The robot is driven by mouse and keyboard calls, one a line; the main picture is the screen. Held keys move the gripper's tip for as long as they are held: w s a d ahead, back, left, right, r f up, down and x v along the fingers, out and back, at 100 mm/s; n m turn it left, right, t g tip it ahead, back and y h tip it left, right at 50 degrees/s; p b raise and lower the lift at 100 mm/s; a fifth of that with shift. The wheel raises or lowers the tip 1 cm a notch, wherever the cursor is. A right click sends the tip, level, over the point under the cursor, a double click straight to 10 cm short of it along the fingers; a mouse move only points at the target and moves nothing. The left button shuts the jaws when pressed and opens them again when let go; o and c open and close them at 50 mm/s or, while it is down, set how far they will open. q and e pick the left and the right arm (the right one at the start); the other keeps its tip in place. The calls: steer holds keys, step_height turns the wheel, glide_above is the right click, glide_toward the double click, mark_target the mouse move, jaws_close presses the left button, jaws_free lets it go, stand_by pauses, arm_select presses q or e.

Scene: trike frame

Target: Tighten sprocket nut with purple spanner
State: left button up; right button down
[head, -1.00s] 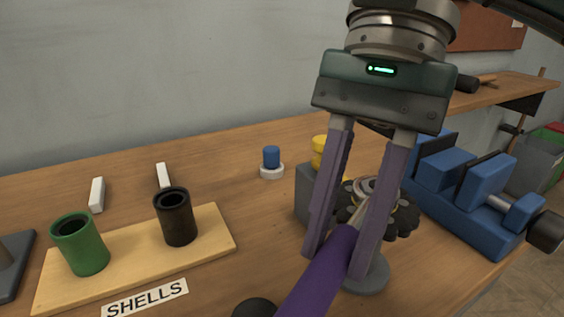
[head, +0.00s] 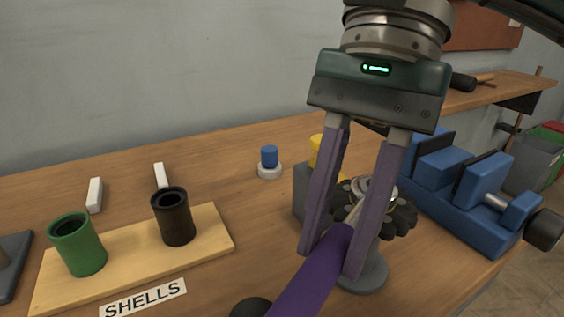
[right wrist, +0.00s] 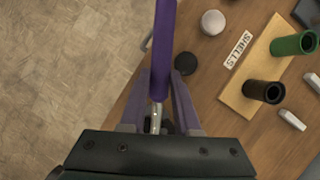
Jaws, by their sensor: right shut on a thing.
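My right gripper (head: 333,262) is shut on the purple spanner (head: 312,283), whose handle runs down toward the bottom of the head view. In the right wrist view the spanner (right wrist: 164,50) sits between the fingers, with a bare metal part near the palm. The dark toothed sprocket (head: 398,222) sits on a grey round-based stand (head: 368,276), just behind the right finger. A metal nut-like top (head: 374,190) shows at its centre. The fingers hide the spanner's head, so I cannot tell whether it is seated on the nut. My left gripper is out of view.
A blue vise (head: 470,195) stands close on the right. A grey block with a yellow top (head: 316,150) is behind the gripper. A green cup (head: 78,245) and a black cup (head: 173,217) stand on a wooden board (head: 215,243) at left. A blue-topped piece (head: 269,160) stands farther back.

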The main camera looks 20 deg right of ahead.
steer(key=w+m+t, duration=0.1)
steer(key=m, duration=0.1)
steer(key=w+a+m, duration=0.1)
steer(key=w+m, duration=0.1)
steer(key=w+m+t, duration=0.1)
steer(key=w+m, duration=0.1)
steer(key=shift+w+a+t+y, duration=0.1)
steer(key=shift+a+t+y, duration=0.2)
steer(key=shift+y, duration=0.1)
stand_by(0.5)
stand_by(0.3)
steer(key=c, duration=1.2)
jaws_free()
jaws_close()
